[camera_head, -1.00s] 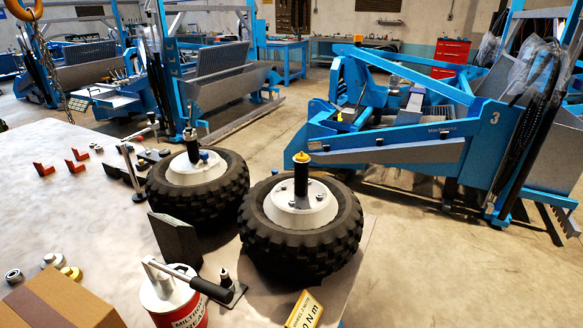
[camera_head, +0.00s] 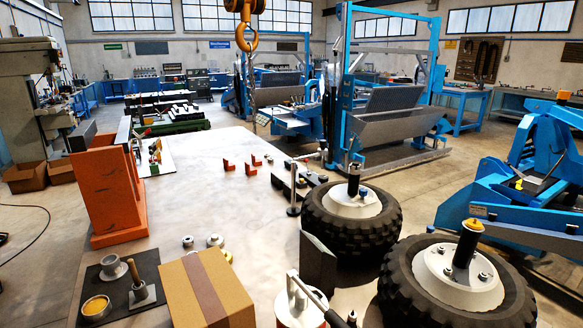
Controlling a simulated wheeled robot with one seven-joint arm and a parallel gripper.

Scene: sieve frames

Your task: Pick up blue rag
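I cannot make out a blue rag in the head view. My gripper is not in view. The large grey worktable (camera_head: 215,165) fills the middle and shows no cloth on its bare parts.
Two black-tyred wheels (camera_head: 349,240) (camera_head: 455,290) stand at the table's right. A cardboard box (camera_head: 190,290), a red-and-white canister (camera_head: 297,306) and a dark mat (camera_head: 72,292) lie near. An orange bracket (camera_head: 107,190) stands left; small red blocks (camera_head: 228,165) lie behind.

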